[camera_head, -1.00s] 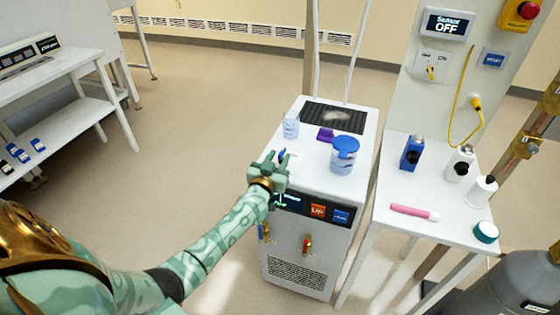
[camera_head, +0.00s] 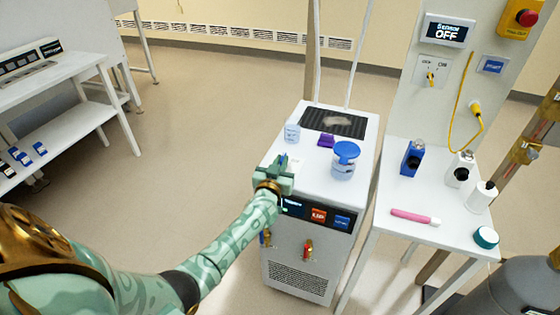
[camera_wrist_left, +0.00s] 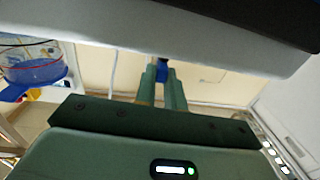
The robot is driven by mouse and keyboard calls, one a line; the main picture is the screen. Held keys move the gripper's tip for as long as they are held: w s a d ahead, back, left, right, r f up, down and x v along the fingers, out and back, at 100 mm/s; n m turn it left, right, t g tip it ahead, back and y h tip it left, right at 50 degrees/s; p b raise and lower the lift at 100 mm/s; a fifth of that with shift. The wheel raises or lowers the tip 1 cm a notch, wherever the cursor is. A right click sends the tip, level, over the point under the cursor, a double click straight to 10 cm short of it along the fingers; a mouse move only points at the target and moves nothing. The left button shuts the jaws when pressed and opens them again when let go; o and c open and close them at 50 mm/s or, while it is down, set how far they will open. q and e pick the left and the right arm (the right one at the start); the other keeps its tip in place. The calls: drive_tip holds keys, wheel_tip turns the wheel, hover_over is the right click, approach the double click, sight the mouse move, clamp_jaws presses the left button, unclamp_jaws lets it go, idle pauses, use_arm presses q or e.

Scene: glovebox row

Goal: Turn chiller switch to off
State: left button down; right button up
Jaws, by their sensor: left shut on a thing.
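The chiller (camera_head: 300,268) is a white floor unit with a dark front panel near the middle of the head view. My left gripper (camera_head: 281,163) is at the left end of that panel, by the top front edge. My right gripper is out of view.
A blue-lidded jar (camera_head: 345,160), a clear beaker (camera_head: 292,133) and a purple item (camera_head: 326,140) stand on the chiller top. A white side table (camera_head: 395,192) with bottles stands close at the right. Open floor lies to the left.

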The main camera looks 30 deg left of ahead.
use_arm(q)
drive_tip(key=shift+d+r+n+g+y+p, duration=0.1)
drive_tip(key=shift+d+n+g+y+p, duration=0.1)
drive_tip(key=shift+n+y+p, duration=0.25)
drive_tip(key=shift+d+r+n+g+y+p, duration=0.1)
drive_tip(key=shift+n+g+y, duration=0.15)
drive_tip(key=shift+y, duration=0.3)
drive_tip(key=shift+w+f+n+g+y, duration=0.1)
drive_tip(key=shift+n+g+y, duration=0.15)
drive_tip(key=shift+n+y, duration=0.15)
drive_tip(key=shift+w+d+f+n+g+y, duration=0.15)
drive_tip(key=shift+n+g+y, duration=0.3)
drive_tip(key=shift+y, duration=0.35)
drive_tip(key=shift+d+n+g+y, duration=0.1)
drive_tip(key=shift+n+g+y, duration=0.8)
drive_tip(key=shift+y, duration=0.2)
drive_tip(key=shift+b, duration=0.3)
drive_tip(key=c, duration=1.5)
unclamp_jaws()
